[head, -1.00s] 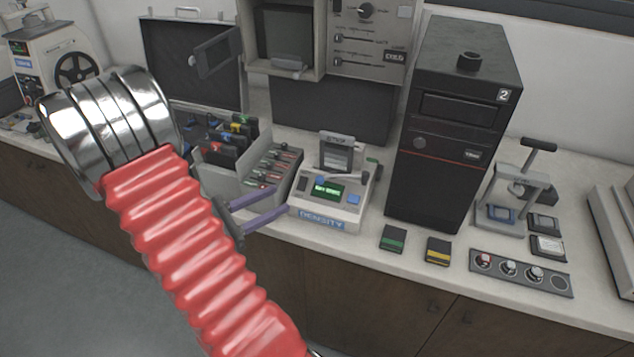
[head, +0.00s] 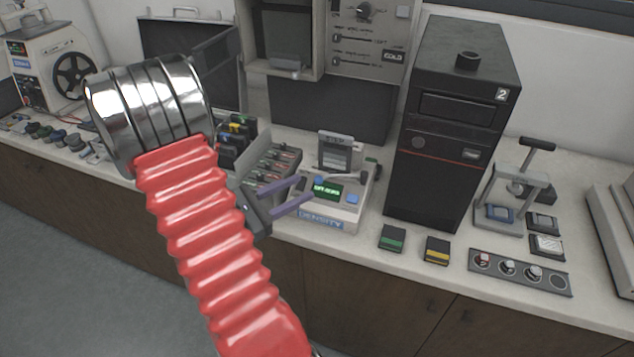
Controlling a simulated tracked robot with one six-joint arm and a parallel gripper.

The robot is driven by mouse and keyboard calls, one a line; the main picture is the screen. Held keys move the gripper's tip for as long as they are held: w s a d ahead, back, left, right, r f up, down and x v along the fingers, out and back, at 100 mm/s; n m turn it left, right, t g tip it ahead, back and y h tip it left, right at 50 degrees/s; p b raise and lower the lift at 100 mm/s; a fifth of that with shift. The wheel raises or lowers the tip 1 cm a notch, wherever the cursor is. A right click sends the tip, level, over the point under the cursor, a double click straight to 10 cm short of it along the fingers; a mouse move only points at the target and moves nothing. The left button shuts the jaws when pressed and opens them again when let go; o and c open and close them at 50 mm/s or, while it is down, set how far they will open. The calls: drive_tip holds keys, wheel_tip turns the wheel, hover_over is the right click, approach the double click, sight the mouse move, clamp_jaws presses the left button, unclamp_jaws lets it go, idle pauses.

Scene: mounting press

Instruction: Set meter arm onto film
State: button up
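The grey density meter (head: 322,224) stands on the counter in the middle of the head view, with a lit green display (head: 327,191). Its light grey arm (head: 347,177) lies across the top, ending in a dark tip at the right. A card-like upright piece with a STEP label (head: 335,150) stands behind it. I cannot make out whether film lies under the arm. My gripper (head: 307,188), with two purple fingers, is open and empty. It is at the meter's left front, its fingertips overlapping the meter's left side in the picture; contact is unclear.
A tall black tower marked 2 (head: 449,120) stands right of the meter. A green-striped box (head: 393,239) and a yellow-striped box (head: 437,251) lie at the counter front. A grey rack (head: 262,168) of small tools stands left, partly behind my arm. A hand press (head: 530,185) is at right.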

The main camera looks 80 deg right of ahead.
sight(318, 180)
drive_tip(key=shift+x, duration=3.35)
drive_tip(key=shift+c, duration=0.4)
clamp_jaws()
